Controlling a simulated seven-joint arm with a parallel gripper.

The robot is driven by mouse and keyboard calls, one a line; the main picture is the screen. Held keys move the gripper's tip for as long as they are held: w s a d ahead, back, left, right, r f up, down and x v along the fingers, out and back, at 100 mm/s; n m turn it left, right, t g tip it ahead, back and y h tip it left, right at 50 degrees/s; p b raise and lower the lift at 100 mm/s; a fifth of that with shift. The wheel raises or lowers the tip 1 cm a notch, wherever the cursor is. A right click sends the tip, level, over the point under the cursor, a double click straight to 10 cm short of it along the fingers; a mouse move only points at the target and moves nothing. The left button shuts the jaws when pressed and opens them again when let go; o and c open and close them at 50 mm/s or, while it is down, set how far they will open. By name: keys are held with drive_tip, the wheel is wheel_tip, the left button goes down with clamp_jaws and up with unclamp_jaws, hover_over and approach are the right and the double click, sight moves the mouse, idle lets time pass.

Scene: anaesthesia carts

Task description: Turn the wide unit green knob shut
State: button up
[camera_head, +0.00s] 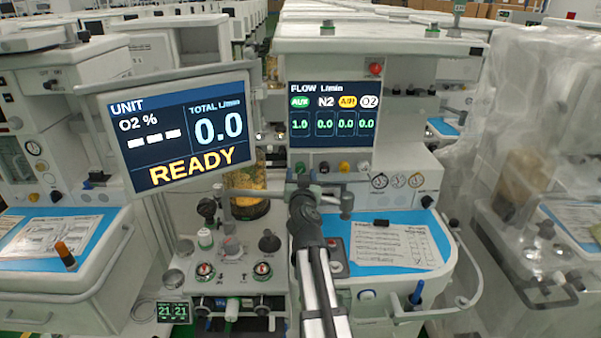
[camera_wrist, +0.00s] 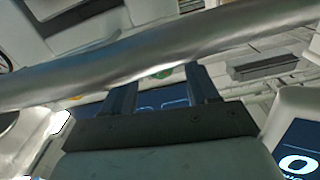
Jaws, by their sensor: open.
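The wide unit stands in the middle of the head view, with a flow screen (camera_head: 332,115) whose green AUX column reads 1.0 and whose other columns read 0.0. Its green knob (camera_head: 300,168) is at the left end of a row of knobs below the screen. My gripper (camera_head: 303,184) is just below and in front of that knob. In the wrist view my gripper (camera_wrist: 162,85) has two dark fingers apart with nothing held between them. A small green spot, seemingly the knob (camera_wrist: 162,74), shows between and beyond the fingertips, partly hidden by a metal bar. Contact is not visible.
The metal bar (camera_wrist: 150,55) crosses the wrist view close to the fingers. Black (camera_head: 323,167), yellow (camera_head: 344,167) and white (camera_head: 364,166) knobs sit right of the green one. A tilted READY monitor (camera_head: 180,130) is close on the left. Gauges (camera_head: 398,180) are on the right.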

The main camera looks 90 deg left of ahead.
drive_tip(key=d, duration=1.1)
drive_tip(key=shift+a, duration=0.1)
